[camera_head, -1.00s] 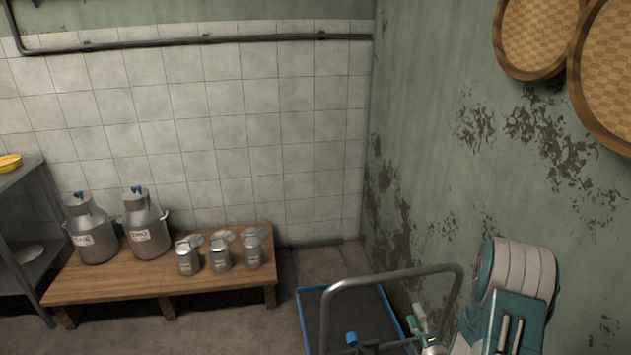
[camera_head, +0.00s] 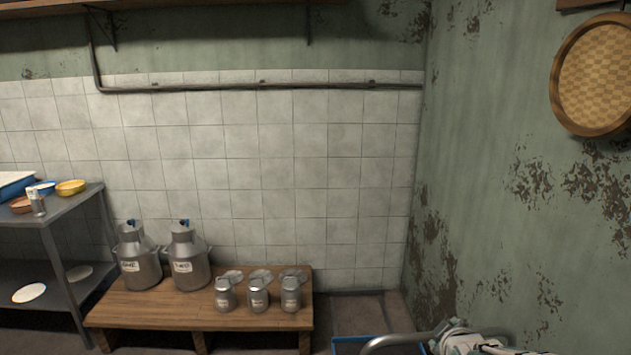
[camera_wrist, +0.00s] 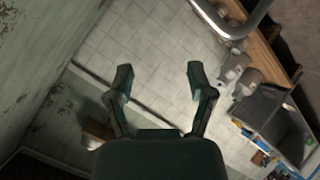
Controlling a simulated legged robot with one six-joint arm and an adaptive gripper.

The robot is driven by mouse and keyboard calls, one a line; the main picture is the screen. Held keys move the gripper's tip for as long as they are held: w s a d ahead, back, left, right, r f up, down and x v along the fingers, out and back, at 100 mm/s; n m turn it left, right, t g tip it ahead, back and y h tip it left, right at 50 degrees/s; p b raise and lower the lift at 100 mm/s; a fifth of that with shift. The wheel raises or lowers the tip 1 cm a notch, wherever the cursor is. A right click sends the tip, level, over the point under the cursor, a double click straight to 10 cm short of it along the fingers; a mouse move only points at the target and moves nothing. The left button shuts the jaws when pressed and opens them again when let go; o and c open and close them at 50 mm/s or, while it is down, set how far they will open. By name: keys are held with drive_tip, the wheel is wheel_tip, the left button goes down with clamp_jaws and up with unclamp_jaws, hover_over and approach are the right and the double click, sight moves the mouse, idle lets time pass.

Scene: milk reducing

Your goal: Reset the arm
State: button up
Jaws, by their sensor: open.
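My gripper (camera_wrist: 158,82) is open and empty in the wrist view, its two dark fingers spread apart with the tiled wall beyond them. In the head view, part of my arm (camera_head: 465,340) shows at the bottom edge, right of centre. The fingers are not clearly visible there.
A low wooden bench (camera_head: 150,309) holds two large milk cans (camera_head: 138,266) and several small metal cans (camera_head: 258,297). A metal shelf (camera_head: 50,275) with bowls stands at left. A blue-edged cart (camera_head: 348,346) with a metal handle (camera_head: 392,341) is at the bottom. A woven tray (camera_head: 595,80) hangs at right.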

drive_tip(key=s+a+r+m+g, duration=0.2)
drive_tip(key=s+a, duration=0.1)
drive_tip(key=s, duration=0.4)
drive_tip(key=s+a+r+m+g+y, duration=0.1)
drive_tip(key=s+a+r+m, duration=0.1)
drive_tip(key=s, duration=0.5)
drive_tip(key=s+a+r+m+g+y, duration=0.1)
drive_tip(key=s+a+r+m+g, duration=0.1)
drive_tip(key=s, duration=0.5)
drive_tip(key=a+m, duration=0.1)
drive_tip(key=a, duration=0.1)
drive_tip(key=shift+a+m+g, duration=0.3)
drive_tip(key=shift+m, duration=0.1)
drive_tip(key=shift+c, duration=0.2)
